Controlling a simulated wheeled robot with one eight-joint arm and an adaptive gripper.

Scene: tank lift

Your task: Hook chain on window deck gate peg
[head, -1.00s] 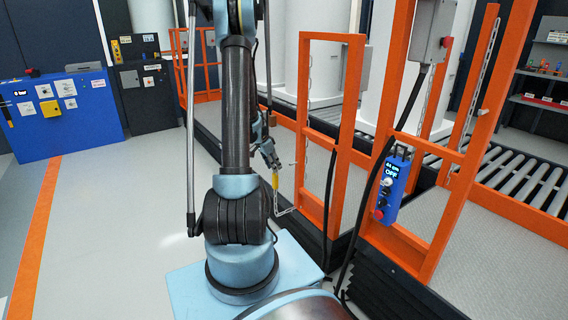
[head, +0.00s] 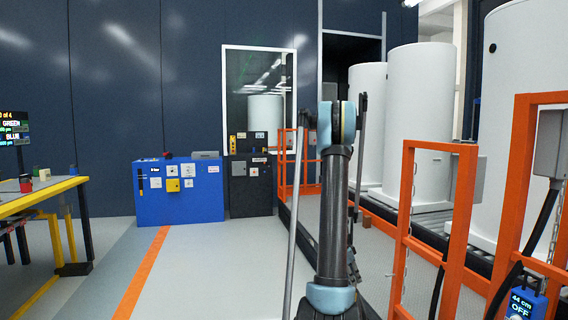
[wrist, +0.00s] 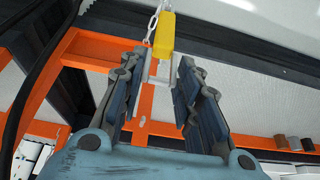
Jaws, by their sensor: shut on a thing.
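My gripper (wrist: 160,75) is shut on the end of a chain (wrist: 154,18), at a metal piece below its yellow grip (wrist: 164,38) in the wrist view. The silver links run up and away from the fingers. In the head view my arm stands in front of the orange gate frame (head: 408,170), and I cannot make out the gripper. A thin light peg (head: 389,275) seems to stick out left from the frame's near post. In the wrist view an orange rail (wrist: 95,48) crosses behind the fingers. I cannot tell how far the chain end is from the peg.
A second orange frame (head: 522,180) with a grey box and a blue control unit (head: 523,302) reading 44 cm, OFF stands at right. White tanks (head: 420,120) are behind. A blue cabinet (head: 180,205) stands at the back, a yellow-edged table (head: 45,195) at left. Open floor lies between.

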